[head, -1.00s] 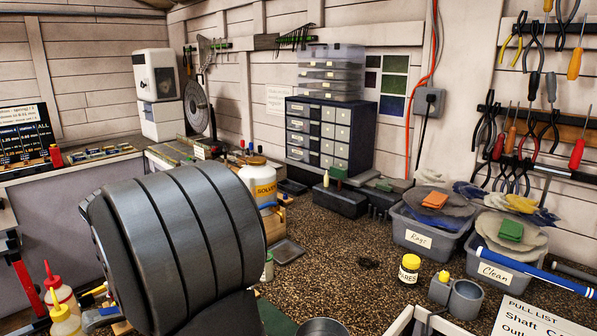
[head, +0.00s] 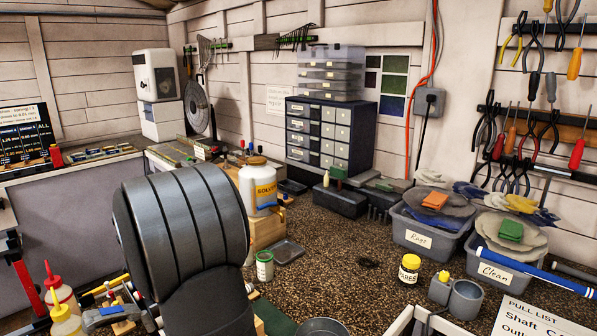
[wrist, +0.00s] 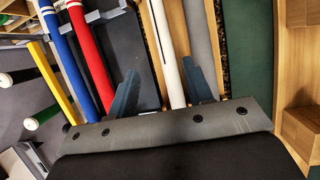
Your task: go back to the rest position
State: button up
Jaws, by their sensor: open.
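My gripper (wrist: 161,67) shows in the wrist view, its two blue-grey fingers spread apart. Nothing is visibly gripped between them. A white shaft (wrist: 166,45) runs lengthwise behind the gap between the fingers; its depth from them is hard to tell. Red (wrist: 88,50), blue (wrist: 60,45) and yellow (wrist: 65,88) bars lie to the left of the fingers. In the head view only a large grey link of my arm shows at the lower left; the gripper itself is not visible there.
A solvent jug (head: 258,188) and a green-labelled can (head: 265,265) stand close right of my arm. Squeeze bottles (head: 64,314) stand at the lower left. A yellow-lidded jar (head: 409,269) and the rags bin (head: 425,232) are farther right. The speckled bench middle (head: 335,255) is mostly clear.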

notch_tip(320, 180, up, 4)
jog(key=shift+f, duration=0.15)
jog(key=w+d+r+t+y, duration=0.1)
jog(key=w+d, duration=0.1)
jog(key=d, duration=0.4)
jog(key=shift+w+r, duration=0.3)
jog(key=shift+w, duration=0.1)
